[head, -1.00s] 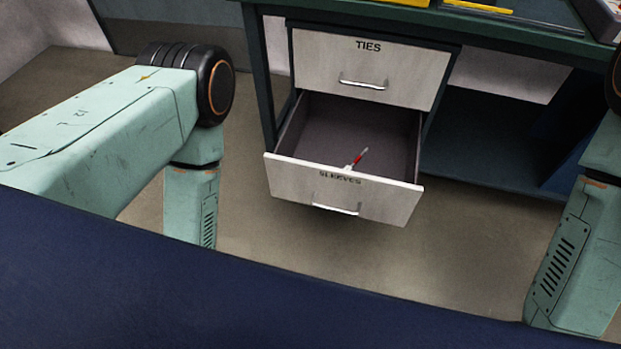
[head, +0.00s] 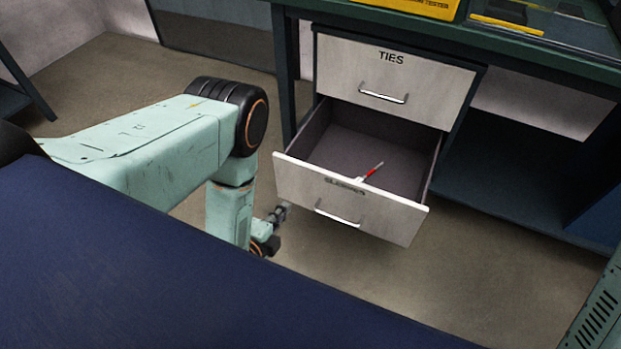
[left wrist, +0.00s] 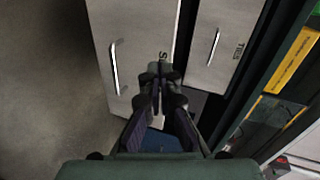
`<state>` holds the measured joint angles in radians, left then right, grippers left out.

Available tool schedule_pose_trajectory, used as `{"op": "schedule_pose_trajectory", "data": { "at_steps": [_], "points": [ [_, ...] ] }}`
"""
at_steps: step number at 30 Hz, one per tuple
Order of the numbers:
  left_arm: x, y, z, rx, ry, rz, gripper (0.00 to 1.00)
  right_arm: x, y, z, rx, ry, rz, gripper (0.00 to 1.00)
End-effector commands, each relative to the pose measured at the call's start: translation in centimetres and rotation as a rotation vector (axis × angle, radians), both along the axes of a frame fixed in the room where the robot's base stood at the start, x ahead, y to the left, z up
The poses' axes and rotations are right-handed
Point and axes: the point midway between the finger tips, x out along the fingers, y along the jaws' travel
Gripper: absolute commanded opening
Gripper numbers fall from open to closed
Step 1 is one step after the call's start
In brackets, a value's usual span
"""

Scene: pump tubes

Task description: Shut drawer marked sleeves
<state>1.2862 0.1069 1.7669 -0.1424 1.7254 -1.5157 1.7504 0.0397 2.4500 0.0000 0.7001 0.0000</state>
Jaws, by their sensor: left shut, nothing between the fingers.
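The drawer marked SLEEVES (head: 300,178) stands pulled out of the bench below the drawer marked TIES (head: 440,83). Its front is pale with a bar handle. A small red and white item (head: 373,170) shows inside it. My left gripper (head: 279,212) is low beside the left end of the drawer front, partly hidden by my arm. In the left wrist view, the left gripper (left wrist: 159,70) is shut and empty, in front of the SLEEVES drawer front (left wrist: 143,30) near its lettering. I cannot tell whether it touches. My right gripper is out of view.
The TIES drawer is closed. The bench top (head: 540,62) carries a yellow box (head: 415,6) and a tray (head: 560,25). An open shelf space (head: 490,180) lies right of the drawers. The floor (head: 470,270) in front is clear.

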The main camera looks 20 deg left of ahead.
Motion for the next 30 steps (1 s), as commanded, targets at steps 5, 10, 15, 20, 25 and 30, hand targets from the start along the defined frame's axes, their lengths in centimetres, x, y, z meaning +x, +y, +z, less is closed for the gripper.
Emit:
{"op": "schedule_pose_trajectory", "data": {
  "at_steps": [5,10,15,20,25,30],
  "points": [
    [0.2,0.3,0.5,0.080,-0.027,-0.026,0.00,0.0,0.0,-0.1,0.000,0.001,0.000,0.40],
    [1.5,0.3,-0.1,0.091,-0.028,-0.028,0.00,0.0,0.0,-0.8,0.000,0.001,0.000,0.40],
    [4.4,0.1,-1.1,0.089,-0.028,-0.027,0.00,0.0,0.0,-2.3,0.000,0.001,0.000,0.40],
    [7.3,-0.1,-2.1,0.088,-0.028,-0.027,0.00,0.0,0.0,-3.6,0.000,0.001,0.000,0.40],
    [10.3,-0.4,-2.9,0.089,-0.027,-0.028,0.00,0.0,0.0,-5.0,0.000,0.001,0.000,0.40],
    [12.5,-0.5,-2.7,0.088,-0.025,-0.027,0.00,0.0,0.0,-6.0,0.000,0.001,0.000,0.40]
  ]
}}
